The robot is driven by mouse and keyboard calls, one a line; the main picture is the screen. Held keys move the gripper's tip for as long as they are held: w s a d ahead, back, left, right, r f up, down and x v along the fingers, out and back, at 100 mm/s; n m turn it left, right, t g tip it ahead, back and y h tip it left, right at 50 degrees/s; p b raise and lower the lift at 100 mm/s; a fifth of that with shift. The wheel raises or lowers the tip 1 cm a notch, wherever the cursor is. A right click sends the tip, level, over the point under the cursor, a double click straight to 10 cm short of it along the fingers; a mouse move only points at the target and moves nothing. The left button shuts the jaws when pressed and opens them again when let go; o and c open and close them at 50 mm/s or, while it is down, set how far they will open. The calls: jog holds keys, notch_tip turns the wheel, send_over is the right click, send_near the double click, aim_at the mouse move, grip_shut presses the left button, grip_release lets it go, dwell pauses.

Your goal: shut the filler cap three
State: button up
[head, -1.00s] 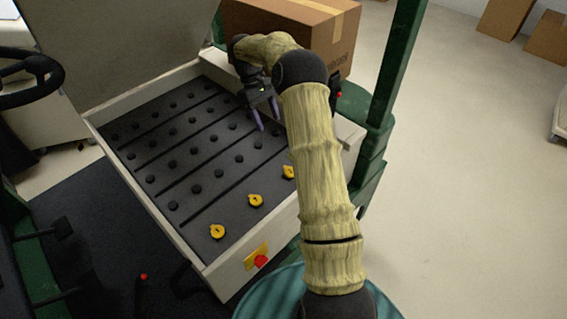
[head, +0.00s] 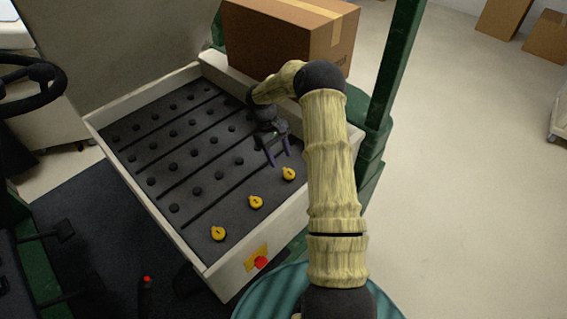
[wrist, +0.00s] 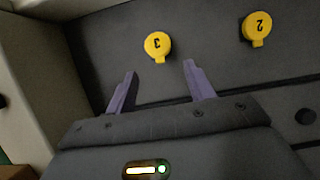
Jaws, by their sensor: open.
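The filler cap three (wrist: 158,45) is a round yellow cap with a black 3 and a small tab, seen in the wrist view just beyond and between my fingertips. In the head view it is the rightmost yellow cap (head: 289,174) of the row. My gripper (head: 279,157) is open and empty, just behind that cap and apart from it. Its two purple fingers (wrist: 158,82) show in the wrist view, pointing toward the cap. I cannot tell from these views whether the cap is fully seated.
Cap two (wrist: 256,28) sits beside cap three and also shows in the head view (head: 256,202). Another yellow cap (head: 218,233) is further left. Several black knobs fill the dark panel. The pale cart wall (head: 309,207), a red button (head: 261,263) and a cardboard box (head: 300,40) border it.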

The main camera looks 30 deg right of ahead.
aim_at(282, 172)
jog(key=shift+p+x, duration=0.3)
jog(key=shift+x, duration=1.9)
jog(key=c, duration=0.9)
jog(key=shift+c, duration=0.3)
jog(key=shift+f, duration=0.15)
jog(key=shift+w+a+f+g+h+b, duration=0.1)
jog(key=shift+w+f+g+h+b, duration=0.2)
jog(key=shift+f+g+b, duration=0.25)
jog(key=shift+w+f+g+b, duration=0.1)
jog(key=shift+g+b, duration=0.4)
jog(key=shift+g, duration=0.25)
